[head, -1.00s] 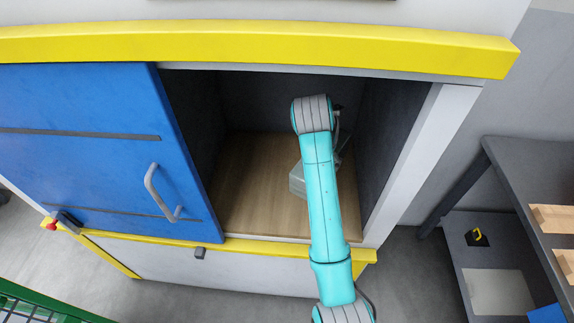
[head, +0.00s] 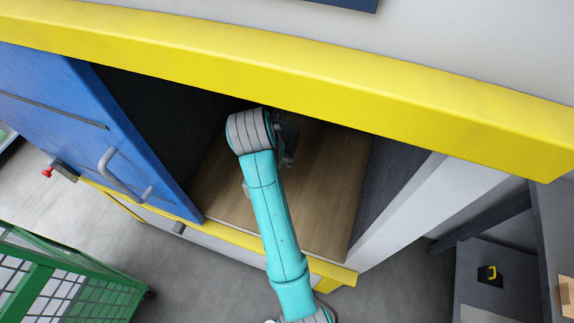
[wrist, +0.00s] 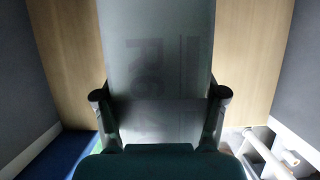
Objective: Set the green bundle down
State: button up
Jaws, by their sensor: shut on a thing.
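The green bundle (wrist: 160,50) looks pale grey-green in the wrist view, with faded dark lettering on its face. My gripper (wrist: 160,105) is shut on it, one dark finger at each side. In the head view my arm reaches into the open compartment (head: 325,190), and the arm hides nearly all of the bundle and the gripper. Light wood shows on both sides of the bundle in the wrist view. I cannot tell whether the bundle touches the compartment floor.
A blue door (head: 70,120) with a grey handle stands left of the opening. A yellow beam (head: 330,85) runs above it. Dark side walls close in the compartment. A green wire cart (head: 60,280) is at lower left and a grey shelf unit (head: 500,255) at right.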

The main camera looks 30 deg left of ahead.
jog(key=shift+f, duration=4.75)
jog(key=o, duration=1.8)
jog(key=shift+f, duration=0.2)
jog(key=v, duration=1.2)
jog(key=shift+s+r, duration=0.1)
